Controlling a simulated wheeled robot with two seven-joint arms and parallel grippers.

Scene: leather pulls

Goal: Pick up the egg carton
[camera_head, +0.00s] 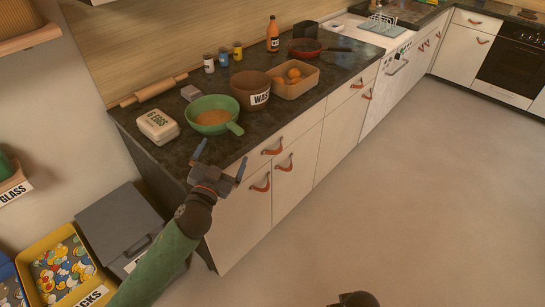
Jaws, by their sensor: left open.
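The egg carton (158,126) is a closed, cream box with "6 EGGS" printed on it. It sits on the dark countertop (181,155) near its left end. My left gripper (221,162) is at the counter's front edge, to the right of and nearer than the carton. Its two blue-grey fingers are spread apart with nothing between them, and it does not touch the carton. My right gripper is not clearly seen; only a dark piece shows at the bottom edge of the view.
A green pan (212,115) stands right of the carton, its handle pointing toward the front edge. Behind are a rolling pin (153,91) and a small grey box (190,92). A brown "WASTE" bowl (251,90) and an orange tray (296,88) stand farther right. Bins stand on the floor at left.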

